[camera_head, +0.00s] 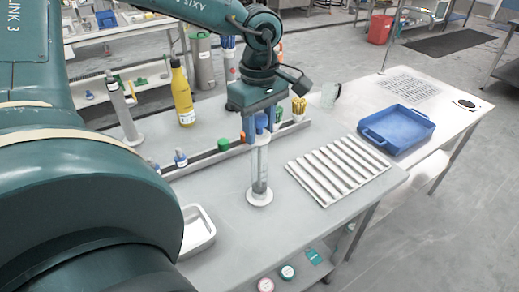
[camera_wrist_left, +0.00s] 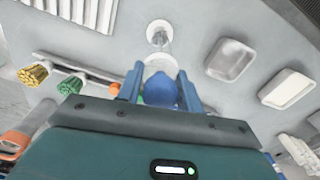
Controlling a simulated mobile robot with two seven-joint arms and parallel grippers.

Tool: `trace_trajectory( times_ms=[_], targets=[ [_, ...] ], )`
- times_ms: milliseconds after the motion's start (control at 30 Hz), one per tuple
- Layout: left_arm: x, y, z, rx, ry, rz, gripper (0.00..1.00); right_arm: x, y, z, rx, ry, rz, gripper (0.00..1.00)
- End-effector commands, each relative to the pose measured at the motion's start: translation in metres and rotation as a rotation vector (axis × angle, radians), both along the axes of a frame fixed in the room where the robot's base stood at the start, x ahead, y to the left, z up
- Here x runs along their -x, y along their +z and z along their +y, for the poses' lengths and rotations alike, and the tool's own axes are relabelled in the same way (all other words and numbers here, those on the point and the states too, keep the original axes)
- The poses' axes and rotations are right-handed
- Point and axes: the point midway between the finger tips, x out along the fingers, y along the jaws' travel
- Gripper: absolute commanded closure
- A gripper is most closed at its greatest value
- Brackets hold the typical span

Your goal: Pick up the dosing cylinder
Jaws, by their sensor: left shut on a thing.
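The dosing cylinder (camera_head: 260,172) is a clear, upright tube with a round white base, in the middle of the head view. My left gripper (camera_head: 258,127) comes down from above and is shut on its upper part. In the left wrist view, the gripper's blue fingers (camera_wrist_left: 160,92) flank the clear tube, and the cylinder's white base (camera_wrist_left: 158,36) shows beyond it. A rounded blue thing (camera_wrist_left: 161,90) shows between the fingers. The base is at or just above the grey table; I cannot tell which. My right gripper is not in view.
A ribbed white rack (camera_head: 338,170) lies right of the cylinder, with a blue tray (camera_head: 397,129) farther right. A yellow bottle (camera_head: 182,95) stands back left. A white dish (camera_head: 199,228) is at front left.

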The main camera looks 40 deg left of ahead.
Motion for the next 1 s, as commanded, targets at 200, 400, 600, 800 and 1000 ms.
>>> trace_trajectory(
  times_ms=[200,400,600,800,1000],
  targets=[
    [0.0,0.0,0.0,0.0,0.0,0.0,1.0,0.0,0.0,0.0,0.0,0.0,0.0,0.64],
    [0.0,0.001,0.0,-0.001,0.0,-0.001,1.0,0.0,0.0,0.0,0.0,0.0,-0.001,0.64],
    [-0.001,0.015,0.0,-0.001,0.0,-0.006,1.0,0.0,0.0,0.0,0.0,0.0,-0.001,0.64],
    [-0.001,0.055,0.0,-0.001,0.0,-0.008,1.0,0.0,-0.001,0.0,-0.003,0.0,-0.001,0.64],
    [-0.001,0.089,0.0,-0.001,0.001,-0.005,1.0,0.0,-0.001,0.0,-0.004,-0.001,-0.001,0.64]
  ],
)
